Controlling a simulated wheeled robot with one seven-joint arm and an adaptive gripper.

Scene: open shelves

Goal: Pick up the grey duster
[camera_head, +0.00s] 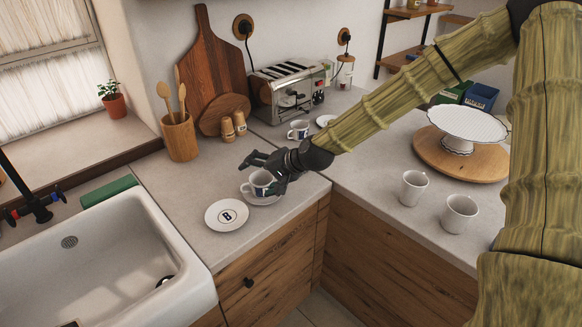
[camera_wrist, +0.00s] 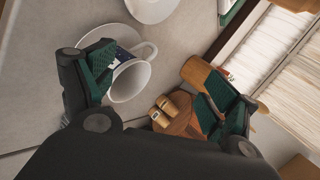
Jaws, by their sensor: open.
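I cannot make out a grey duster in either view. My gripper (camera_head: 262,172) is over the counter corner, its fingers spread around or just above a white cup with a dark pattern (camera_head: 259,184) on a saucer. In the wrist view my gripper (camera_wrist: 160,76) is open, with green-padded fingers wide apart. The cup (camera_wrist: 131,82) lies close beside the left finger; whether they touch I cannot tell. Nothing is held between the fingers.
A white plate marked B (camera_head: 227,214) lies near the counter's front edge. The sink (camera_head: 110,260) is at left, with a green block (camera_head: 108,191) behind it. A wooden utensil pot (camera_head: 179,138), shakers (camera_head: 228,129) and toaster (camera_head: 289,92) stand behind. Two white cups stand at right.

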